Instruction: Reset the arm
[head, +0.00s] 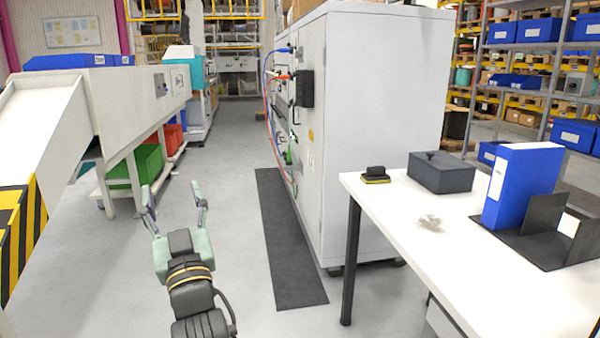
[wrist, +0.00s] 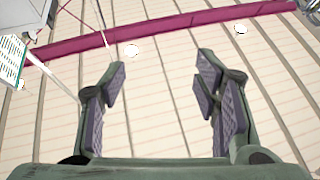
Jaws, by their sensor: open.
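My gripper (head: 174,206) is in the lower left of the head view, held up over the grey floor in the aisle. Its two fingers are spread wide apart and nothing is between them. In the wrist view my gripper (wrist: 163,100) also shows open and empty, with dark ribbed pads on both fingers. Behind it the wrist view shows a pale lined surface with a magenta beam (wrist: 160,34) across it. My gripper touches nothing that I can see.
A white table (head: 450,262) at the right bears a blue binder (head: 520,185), a dark grey box (head: 441,172) and a black brush-like item (head: 375,174). A grey cabinet (head: 385,120) stands behind it. A white machine (head: 125,100) stands at left.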

